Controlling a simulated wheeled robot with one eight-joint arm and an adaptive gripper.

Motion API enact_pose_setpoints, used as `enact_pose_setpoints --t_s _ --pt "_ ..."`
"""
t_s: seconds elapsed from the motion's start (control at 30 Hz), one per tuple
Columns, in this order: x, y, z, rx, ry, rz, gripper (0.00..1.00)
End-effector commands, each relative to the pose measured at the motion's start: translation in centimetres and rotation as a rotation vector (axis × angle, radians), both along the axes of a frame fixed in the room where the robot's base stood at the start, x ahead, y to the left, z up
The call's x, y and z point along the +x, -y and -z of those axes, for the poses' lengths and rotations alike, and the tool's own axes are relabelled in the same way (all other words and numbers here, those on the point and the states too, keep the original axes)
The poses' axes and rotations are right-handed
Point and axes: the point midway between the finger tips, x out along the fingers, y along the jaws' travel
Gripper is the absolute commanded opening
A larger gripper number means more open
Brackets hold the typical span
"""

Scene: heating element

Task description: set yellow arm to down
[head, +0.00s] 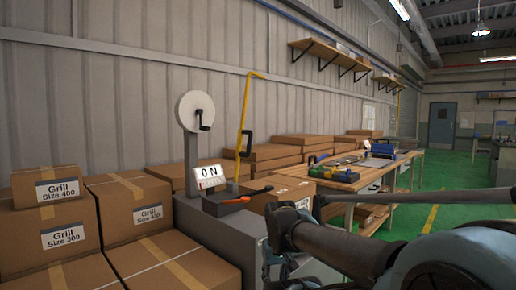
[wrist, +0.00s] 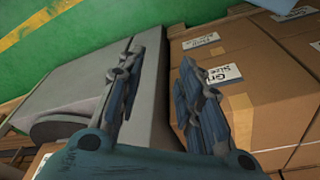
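The yellow arm (head: 243,120) stands upright in the head view, behind the grey machine, with a bent top end and a black handle (head: 245,143) on its right side. My gripper (wrist: 158,60) shows in the wrist view with its two fingers spread apart and nothing between them. It points down toward the grey machine surface and cardboard boxes. In the head view my arm is at the lower right, in front of the machine and apart from the yellow arm. The yellow arm is not visible in the wrist view.
The grey machine (head: 192,160) carries a white wheel with a crank (head: 195,110), an ON sign (head: 209,177) and an orange-tipped lever (head: 250,196). Grill boxes (head: 58,185) crowd the left. A wooden workbench (head: 350,181) stands right. Green floor is open beyond.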

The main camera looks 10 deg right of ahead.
Motion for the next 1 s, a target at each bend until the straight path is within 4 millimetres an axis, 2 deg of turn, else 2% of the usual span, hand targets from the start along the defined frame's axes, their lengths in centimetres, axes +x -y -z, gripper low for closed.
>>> enact_pose_setpoints --t_s 0.2,0.23,0.33,0.47,0.57,0.73,0.87,1.0 --pt "0.0 0.0 0.0 0.0 0.0 0.0 0.33" --pt "0.0 0.0 0.0 0.0 0.0 0.0 0.4" --pt "-0.5 -0.3 -0.7 0.014 0.017 -0.008 0.4" --pt "1.6 -1.9 -2.3 0.087 0.051 -0.055 0.4" --pt "4.8 -4.0 -4.8 0.185 0.115 -0.12 0.4" --pt "12.1 -6.8 -11.0 0.359 0.304 -0.231 0.4" --pt "18.2 -7.3 -16.2 0.455 0.486 -0.288 0.4" --pt "24.8 -6.1 -22.2 0.516 0.705 -0.317 0.4"
